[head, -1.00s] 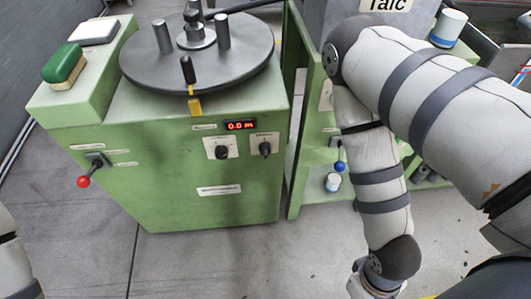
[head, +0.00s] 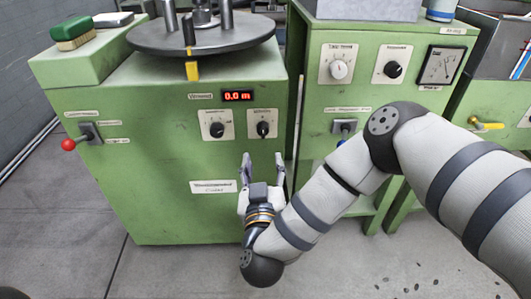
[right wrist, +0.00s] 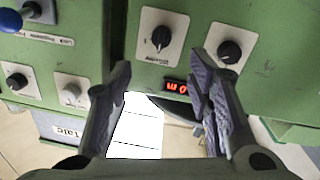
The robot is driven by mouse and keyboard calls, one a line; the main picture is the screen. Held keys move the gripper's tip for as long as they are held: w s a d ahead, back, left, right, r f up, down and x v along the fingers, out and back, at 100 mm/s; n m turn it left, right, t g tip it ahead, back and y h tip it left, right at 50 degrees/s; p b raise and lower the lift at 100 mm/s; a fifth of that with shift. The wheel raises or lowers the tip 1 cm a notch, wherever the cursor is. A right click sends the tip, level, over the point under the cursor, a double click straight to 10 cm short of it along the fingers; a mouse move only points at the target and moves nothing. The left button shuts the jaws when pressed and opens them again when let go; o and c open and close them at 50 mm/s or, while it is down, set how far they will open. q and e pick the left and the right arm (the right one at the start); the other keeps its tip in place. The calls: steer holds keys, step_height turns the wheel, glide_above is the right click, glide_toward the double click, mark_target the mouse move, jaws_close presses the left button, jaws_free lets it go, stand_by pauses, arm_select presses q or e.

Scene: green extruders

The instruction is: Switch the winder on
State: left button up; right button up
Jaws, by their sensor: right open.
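The winder (head: 150,150) is a green cabinet with a dark round turntable (head: 200,38) on top. Its red display (head: 238,96) reads 0.0 m. Below the display are a left black knob (head: 217,130) and a right black knob (head: 263,129), each on a white plate; their labels are too small to read. My right gripper (head: 263,164) is open and empty, just below the right knob in the head view. The right wrist view shows the panel upside down, with the right knob (right wrist: 160,38) beyond the open fingers (right wrist: 160,82). My left gripper is out of view.
A red-ball lever (head: 70,144) sticks out at the winder's left. A green brush (head: 75,33) lies on its upper ledge. The green cabinet (head: 395,95) to the right carries knobs and a gauge (head: 440,66).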

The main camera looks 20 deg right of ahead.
mark_target(263, 134)
steer(key=b+x, duration=0.2)
steer(key=x, duration=0.9)
steer(key=shift+w, duration=0.2)
jaws_close()
